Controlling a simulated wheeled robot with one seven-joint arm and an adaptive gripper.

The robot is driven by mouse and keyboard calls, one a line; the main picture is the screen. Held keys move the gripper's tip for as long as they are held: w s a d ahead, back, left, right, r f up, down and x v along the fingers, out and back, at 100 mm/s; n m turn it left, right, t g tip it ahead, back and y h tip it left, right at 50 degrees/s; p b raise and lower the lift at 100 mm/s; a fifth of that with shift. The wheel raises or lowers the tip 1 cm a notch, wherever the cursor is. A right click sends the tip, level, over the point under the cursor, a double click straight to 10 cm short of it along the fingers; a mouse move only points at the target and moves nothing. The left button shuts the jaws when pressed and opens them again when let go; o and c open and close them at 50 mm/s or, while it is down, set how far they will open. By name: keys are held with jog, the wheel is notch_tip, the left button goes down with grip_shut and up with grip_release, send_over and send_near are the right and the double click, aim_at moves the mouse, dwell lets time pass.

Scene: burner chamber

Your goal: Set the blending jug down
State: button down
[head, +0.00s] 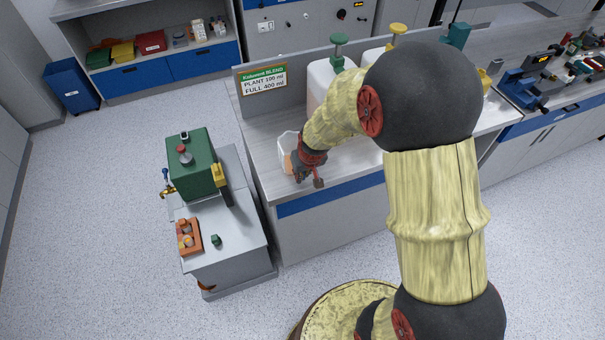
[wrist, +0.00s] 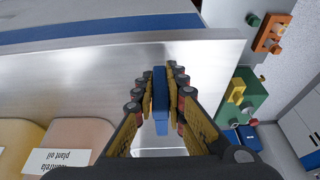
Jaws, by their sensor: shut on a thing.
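The blending jug (head: 287,142) is a pale, see-through vessel at the left end of the grey bench, with an orange tint low in it. My gripper (head: 308,172) is beside it and partly covers it in the head view. In the wrist view my gripper (wrist: 160,88) is shut on the jug's blue handle (wrist: 160,98), which stands between the two rows of finger pads. Most of the jug's body is hidden there. I cannot tell whether the jug's base touches the bench top (head: 262,150).
Large pale containers, one with a green cap (head: 338,50) and one with a yellow cap (head: 397,32), stand behind my arm.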

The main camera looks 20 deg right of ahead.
jog(key=shift+f, duration=0.1)
jog(key=c, duration=1.8)
grip_release()
jog(key=s+a+r+t+p, duration=0.1)
jog(key=s+r, duration=0.5)
jog(key=r, duration=0.6)
jog(key=s+a+r+p, duration=0.1)
jog(key=s+r, duration=0.4)
jog(key=r, duration=0.6)
jog(key=shift+t, duration=0.4)
jog(key=s+r, duration=0.2)
jog(key=s, duration=0.2)
jog(key=s+a+r, duration=0.1)
jog(key=s+r, duration=0.1)
jog(key=s, duration=0.3)
jog(key=s+r, duration=0.3)
jog(key=s, duration=0.1)
jog(key=shift+s+a+r, duration=0.1)
jog(key=shift+s+a, duration=0.05)
jog(key=shift+s, duration=0.15)
